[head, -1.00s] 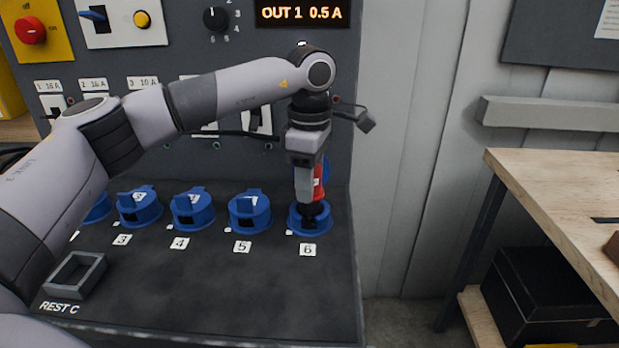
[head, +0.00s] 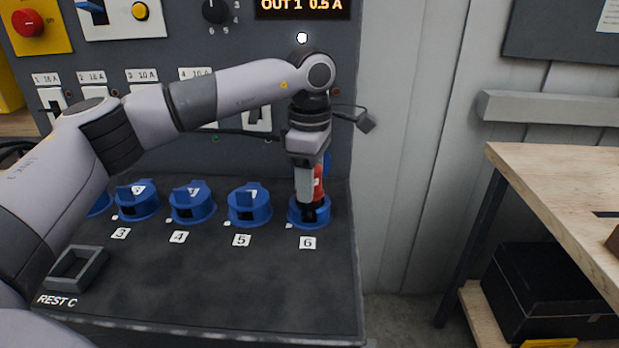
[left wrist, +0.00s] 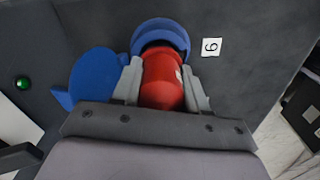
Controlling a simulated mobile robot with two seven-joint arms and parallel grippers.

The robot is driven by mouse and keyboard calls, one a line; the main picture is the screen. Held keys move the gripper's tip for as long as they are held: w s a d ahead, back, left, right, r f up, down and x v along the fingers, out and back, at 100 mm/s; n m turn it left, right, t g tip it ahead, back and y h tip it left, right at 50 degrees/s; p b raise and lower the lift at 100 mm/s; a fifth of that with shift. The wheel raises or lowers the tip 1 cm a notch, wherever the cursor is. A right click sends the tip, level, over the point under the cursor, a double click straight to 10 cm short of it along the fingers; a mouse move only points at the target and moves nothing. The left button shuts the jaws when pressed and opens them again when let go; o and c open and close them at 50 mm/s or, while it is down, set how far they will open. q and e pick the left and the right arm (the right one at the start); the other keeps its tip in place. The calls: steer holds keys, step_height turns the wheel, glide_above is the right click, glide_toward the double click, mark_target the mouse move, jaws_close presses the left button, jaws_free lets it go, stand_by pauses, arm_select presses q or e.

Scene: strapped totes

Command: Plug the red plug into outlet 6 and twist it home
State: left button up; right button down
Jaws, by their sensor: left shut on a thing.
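The red plug (head: 319,184) stands upright at outlet 6 (head: 294,213), a blue round socket at the right end of the row. My left gripper (head: 309,205) is shut on the plug from above. In the left wrist view the red plug (left wrist: 162,80) sits between the two grey fingers, with its front end inside the blue ring of outlet 6 (left wrist: 160,32). The blue lid (left wrist: 92,78) of the outlet is swung open beside it. How deep the plug sits is hidden by the ring and fingers. My right gripper is not in view.
Several blue outlets with closed lids, such as outlet 5 (head: 249,208), stand in a row to the left. An empty holder (head: 77,268) marked REST C is at the front left. A wooden bench (head: 560,185) stands to the right. The panel's front is clear.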

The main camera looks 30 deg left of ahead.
arm_select(q)
steer(key=shift+f+b, duration=0.3)
steer(key=shift+f, duration=0.25)
stand_by(0.4)
steer(key=shift+r+m+p, duration=0.1)
steer(key=shift+m+p, duration=0.2)
steer(key=shift+m, duration=0.2)
steer(key=shift+m+p, duration=0.3)
steer(key=shift+m, duration=0.7)
steer(key=shift+m+p, duration=0.3)
steer(key=shift+m, duration=1.1)
jaws_close()
